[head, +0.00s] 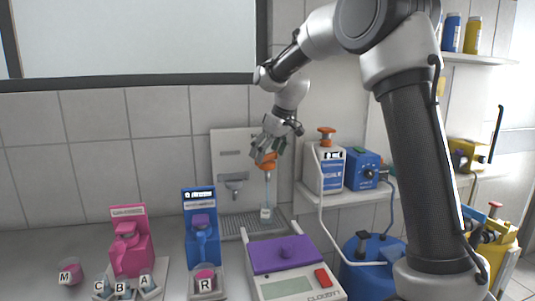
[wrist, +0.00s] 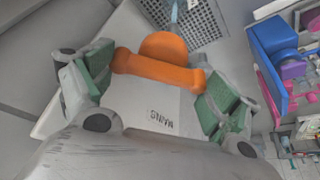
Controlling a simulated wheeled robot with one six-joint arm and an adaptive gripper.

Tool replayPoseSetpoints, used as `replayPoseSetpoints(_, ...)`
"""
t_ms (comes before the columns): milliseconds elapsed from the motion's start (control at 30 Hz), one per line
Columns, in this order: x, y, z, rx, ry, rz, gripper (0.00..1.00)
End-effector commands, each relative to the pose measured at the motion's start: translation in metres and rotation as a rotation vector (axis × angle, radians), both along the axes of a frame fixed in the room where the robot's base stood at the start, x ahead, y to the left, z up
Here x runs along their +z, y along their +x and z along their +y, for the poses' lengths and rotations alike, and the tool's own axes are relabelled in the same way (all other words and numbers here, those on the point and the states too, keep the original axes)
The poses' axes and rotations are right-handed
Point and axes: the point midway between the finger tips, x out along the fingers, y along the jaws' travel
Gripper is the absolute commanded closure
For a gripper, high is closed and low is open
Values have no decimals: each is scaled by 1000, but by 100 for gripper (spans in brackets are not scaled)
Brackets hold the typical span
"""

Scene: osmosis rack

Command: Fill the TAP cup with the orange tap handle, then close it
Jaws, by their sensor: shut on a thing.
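The orange tap handle (head: 268,163) is on the wall panel in the head view. In the wrist view, the orange handle (wrist: 160,70) lies crosswise between the green finger pads, with its round hub behind it. My gripper (head: 266,150) is shut on this handle, its fingers on either end of the bar. A narrow pale blue column (head: 268,190) runs straight down from the tap; I cannot tell whether it is water or a tube. Below it, a small clear cup (head: 266,215) with a white label stands on the drain grate. Its fill level is too small to read.
A grey drain grate (head: 238,228) lies under the tap. Pink (head: 130,240) and blue (head: 201,228) dispensers stand left, a purple-lidded device (head: 285,255) in front. A shelf (head: 345,195) holds an orange-topped canister (head: 325,165) and a blue box (head: 362,168).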

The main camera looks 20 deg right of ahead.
Motion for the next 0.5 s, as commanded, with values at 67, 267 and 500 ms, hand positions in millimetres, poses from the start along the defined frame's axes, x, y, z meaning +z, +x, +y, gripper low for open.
replayPoseSetpoints(67, 0, 1, -1, 51, 0, 0, 35)
replayPoseSetpoints(267, 0, 1, -1, 163, -2, 0, 35)
replayPoseSetpoints(500, 0, 1, -1, 234, -1, 1, 35)
